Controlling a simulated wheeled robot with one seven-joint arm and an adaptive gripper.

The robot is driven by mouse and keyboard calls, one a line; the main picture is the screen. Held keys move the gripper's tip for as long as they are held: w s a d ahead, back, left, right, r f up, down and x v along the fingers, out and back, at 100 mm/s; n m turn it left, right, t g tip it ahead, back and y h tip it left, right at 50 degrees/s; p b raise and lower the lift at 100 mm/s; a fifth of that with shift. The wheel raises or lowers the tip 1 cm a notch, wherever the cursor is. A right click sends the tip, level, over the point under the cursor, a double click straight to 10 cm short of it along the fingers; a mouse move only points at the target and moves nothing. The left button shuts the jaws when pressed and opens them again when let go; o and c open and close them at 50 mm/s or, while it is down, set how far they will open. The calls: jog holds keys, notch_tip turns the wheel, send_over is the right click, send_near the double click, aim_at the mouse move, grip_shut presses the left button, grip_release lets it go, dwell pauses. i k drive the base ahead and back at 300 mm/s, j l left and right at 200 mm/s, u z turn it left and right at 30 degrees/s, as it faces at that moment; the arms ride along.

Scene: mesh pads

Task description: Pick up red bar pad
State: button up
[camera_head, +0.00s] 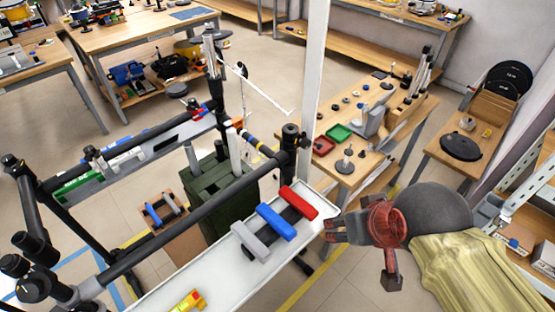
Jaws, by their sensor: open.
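The red bar pad (299,202) lies on the white tray shelf (187,280), at its far right end. It rests across a dark strip, beside a blue bar pad (276,222) and a grey bar pad (250,242). My gripper (332,230) is open and empty. In the picture it is just right of the red pad, by the shelf's right edge, with its fingers pointing left. I cannot tell its height over the shelf. The red pad is in full view and the gripper does not appear to touch it.
A black rail (200,235) on dark posts runs along the shelf's far side. A white upright post (315,90) stands behind the red pad. A yellow and red part (188,301) lies at the shelf's near end. A wooden workbench (372,150) with small parts stands behind.

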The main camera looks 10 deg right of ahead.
aim_at(297, 203)
jog(key=i+l, duration=0.25)
jog(key=l, duration=0.15)
jog(key=i+l+u, duration=0.1)
jog(key=i+l, duration=0.4)
jog(key=l, duration=0.25)
